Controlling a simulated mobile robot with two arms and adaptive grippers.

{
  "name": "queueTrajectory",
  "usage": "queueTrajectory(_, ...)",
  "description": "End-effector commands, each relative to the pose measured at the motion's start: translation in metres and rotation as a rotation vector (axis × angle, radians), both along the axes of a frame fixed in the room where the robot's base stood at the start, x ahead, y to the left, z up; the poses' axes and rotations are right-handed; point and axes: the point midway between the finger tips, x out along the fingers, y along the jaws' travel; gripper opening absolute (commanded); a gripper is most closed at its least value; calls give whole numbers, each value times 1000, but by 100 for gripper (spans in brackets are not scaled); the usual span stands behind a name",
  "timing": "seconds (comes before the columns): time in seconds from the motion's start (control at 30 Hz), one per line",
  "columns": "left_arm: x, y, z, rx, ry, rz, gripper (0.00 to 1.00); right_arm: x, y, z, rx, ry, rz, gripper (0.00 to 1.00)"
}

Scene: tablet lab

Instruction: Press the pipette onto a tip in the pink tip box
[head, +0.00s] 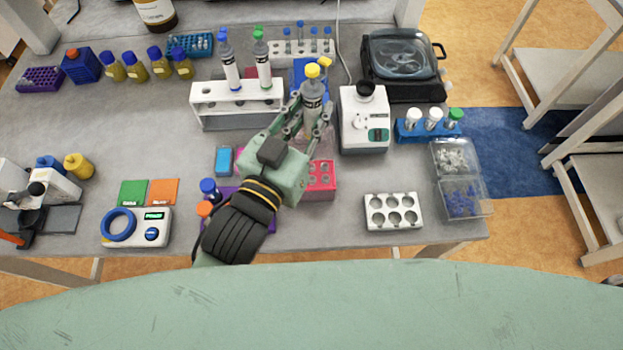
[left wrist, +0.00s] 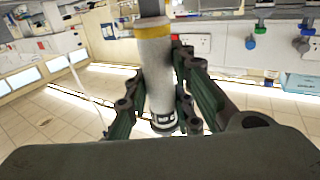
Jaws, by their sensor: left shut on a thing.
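My left gripper (head: 306,122) is shut on the pipette (head: 313,92), which has a grey-white body and a yellow top. It holds the pipette roughly upright. The pipette (left wrist: 158,75) also shows between the fingers of my left gripper (left wrist: 157,105) in the left wrist view. The pink tip box (head: 321,181) sits on the bench just below and right of my gripper in the head view, partly hidden by it. The pipette's lower end is hidden, so I cannot tell whether it touches a tip. My right gripper is not in view.
A white rack (head: 215,112) with two more pipettes stands behind left. A white device with a black top (head: 362,125) stands close on the right. A grey block with round wells (head: 393,211) lies front right. Bare bench shows between the block and the pink box.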

Motion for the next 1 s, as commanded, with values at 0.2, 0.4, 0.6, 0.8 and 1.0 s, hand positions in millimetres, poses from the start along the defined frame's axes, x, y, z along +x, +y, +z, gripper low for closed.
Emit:
queueTrajectory(0.2, 0, 0, 0, 0, -1, 0, 0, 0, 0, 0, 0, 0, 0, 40)
queueTrajectory(0.4, 0, 0, 0, 0, -1, 0, 0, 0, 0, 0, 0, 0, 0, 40)
queueTrajectory(0.6, 0, 1, -5, 0, -1, 0, 0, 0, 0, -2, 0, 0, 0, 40)
queueTrajectory(0.8, 0, 1, -10, -1, -2, 1, 0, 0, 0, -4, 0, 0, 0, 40)
queueTrajectory(1.0, 0, 1, -10, -1, -2, 0, 0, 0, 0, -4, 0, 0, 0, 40)
